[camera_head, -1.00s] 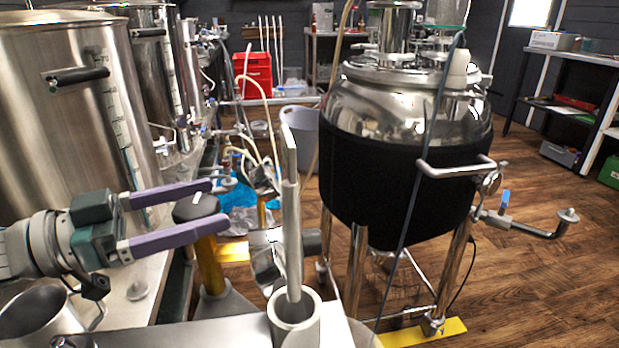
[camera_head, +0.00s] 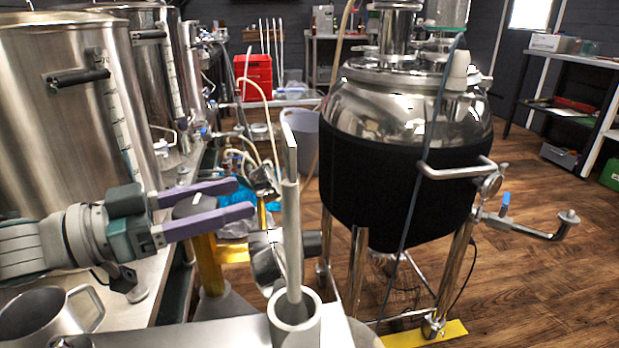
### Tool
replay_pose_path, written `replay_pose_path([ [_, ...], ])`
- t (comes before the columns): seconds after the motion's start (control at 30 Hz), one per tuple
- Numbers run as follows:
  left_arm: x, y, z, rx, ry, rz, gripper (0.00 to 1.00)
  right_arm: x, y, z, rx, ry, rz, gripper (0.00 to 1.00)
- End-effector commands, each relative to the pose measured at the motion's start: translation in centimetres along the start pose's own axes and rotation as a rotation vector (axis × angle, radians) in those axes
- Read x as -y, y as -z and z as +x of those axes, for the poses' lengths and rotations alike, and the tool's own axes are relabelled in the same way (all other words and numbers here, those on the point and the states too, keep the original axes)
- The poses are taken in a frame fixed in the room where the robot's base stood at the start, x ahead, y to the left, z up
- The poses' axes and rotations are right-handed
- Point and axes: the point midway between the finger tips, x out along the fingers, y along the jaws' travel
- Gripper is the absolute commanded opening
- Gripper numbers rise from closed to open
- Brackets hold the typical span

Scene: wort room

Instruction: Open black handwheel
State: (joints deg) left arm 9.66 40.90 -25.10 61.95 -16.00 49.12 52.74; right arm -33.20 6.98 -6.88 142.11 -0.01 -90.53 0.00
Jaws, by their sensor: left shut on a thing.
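The black handwheel (camera_head: 187,207) sits on top of a yellow post (camera_head: 208,262) left of centre, beside the steel kettles. Only a small dark grey part of it shows between my fingers; the rest is hidden behind them. My left gripper (camera_head: 246,197) comes in from the left, with two purple fingers on either side of the handwheel. It is shut on the handwheel, and its fingertips reach past it to the right. My right gripper is not in view.
Steel kettles (camera_head: 60,130) line the left side. A steel jug (camera_head: 45,318) stands at lower left below my left arm. An upright metal bar (camera_head: 291,225) in a round socket stands right of the fingertips. A black-jacketed steel tank (camera_head: 395,190) stands farther right.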

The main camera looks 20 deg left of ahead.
Motion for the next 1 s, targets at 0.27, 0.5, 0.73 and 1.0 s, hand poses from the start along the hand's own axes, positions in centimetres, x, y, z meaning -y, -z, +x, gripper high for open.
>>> replay_pose_path([
  [0.27, 0.0, 0.0, 0.0, 0.000, 0.000, 0.000, 0.14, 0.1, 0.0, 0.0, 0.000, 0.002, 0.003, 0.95],
  [0.5, 0.1, 0.8, 0.1, -0.004, 0.091, -0.006, 0.11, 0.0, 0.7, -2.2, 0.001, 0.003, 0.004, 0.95],
  [0.73, 0.8, 0.5, -0.1, -0.004, 0.336, -0.007, 0.11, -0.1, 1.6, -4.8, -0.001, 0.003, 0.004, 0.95],
  [1.0, 1.2, 0.0, -0.2, -0.001, 0.406, 0.001, 0.11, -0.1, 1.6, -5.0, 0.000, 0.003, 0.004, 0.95],
])
